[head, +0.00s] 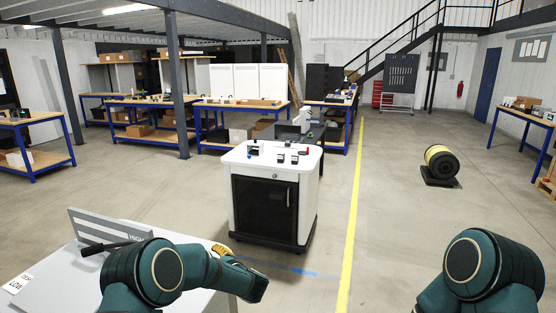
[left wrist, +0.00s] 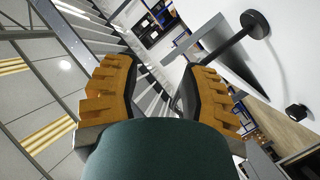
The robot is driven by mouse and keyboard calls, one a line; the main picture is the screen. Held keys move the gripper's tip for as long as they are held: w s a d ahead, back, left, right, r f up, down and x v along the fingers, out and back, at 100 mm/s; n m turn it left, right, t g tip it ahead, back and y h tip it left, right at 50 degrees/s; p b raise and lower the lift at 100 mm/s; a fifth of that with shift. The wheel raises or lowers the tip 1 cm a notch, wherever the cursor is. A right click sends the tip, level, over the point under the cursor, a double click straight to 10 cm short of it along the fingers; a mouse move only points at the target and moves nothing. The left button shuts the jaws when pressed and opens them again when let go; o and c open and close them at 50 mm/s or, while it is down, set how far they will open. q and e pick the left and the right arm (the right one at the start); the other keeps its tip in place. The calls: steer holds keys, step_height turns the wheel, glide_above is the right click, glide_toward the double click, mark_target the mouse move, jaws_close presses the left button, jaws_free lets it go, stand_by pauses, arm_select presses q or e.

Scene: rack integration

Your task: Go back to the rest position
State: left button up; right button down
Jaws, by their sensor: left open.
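My left arm comes in at the lower left of the head view, over a pale table (head: 62,278). The orange fingers of my left gripper (left wrist: 160,68) are spread apart in the left wrist view, with nothing between them. In the head view only a small orange part of this gripper (head: 221,249) shows behind my forearm. My right arm shows at the lower right as a dark green link over the floor. Its gripper is out of view.
A grey panel (head: 90,225) and a dark rod (head: 107,246) are on the pale table near my left arm. A white-topped cabinet (head: 274,205) with small items stands ahead. A yellow floor line (head: 352,210) runs to its right. Open floor lies around the black-and-yellow drum (head: 440,160).

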arm_select(q)
steer(key=s+d+f+m+g+h, duration=0.1)
steer(key=s+d+f+m+h, duration=0.2)
steer(key=s+f+m+h, duration=0.3)
steer(key=s+d+f+m+g+h, duration=0.1)
steer(key=s+d+f+m+h, duration=0.3)
steer(key=s+f, duration=0.4)
steer(key=s+d+f+m+g+h, duration=0.1)
steer(key=s+f+m+g+h, duration=0.1)
steer(key=s, duration=1)
steer(key=s+d+f+m+g+h, duration=0.1)
steer(key=s+g, duration=0.4)
steer(key=s, duration=0.6)
steer(key=shift+s+d+f+m+h, duration=0.2)
steer(key=shift+s+f+m+h, duration=0.15)
steer(key=shift+f+m+h, duration=0.6)
steer(key=shift+r+m, duration=0.2)
steer(key=shift+m, duration=0.05)
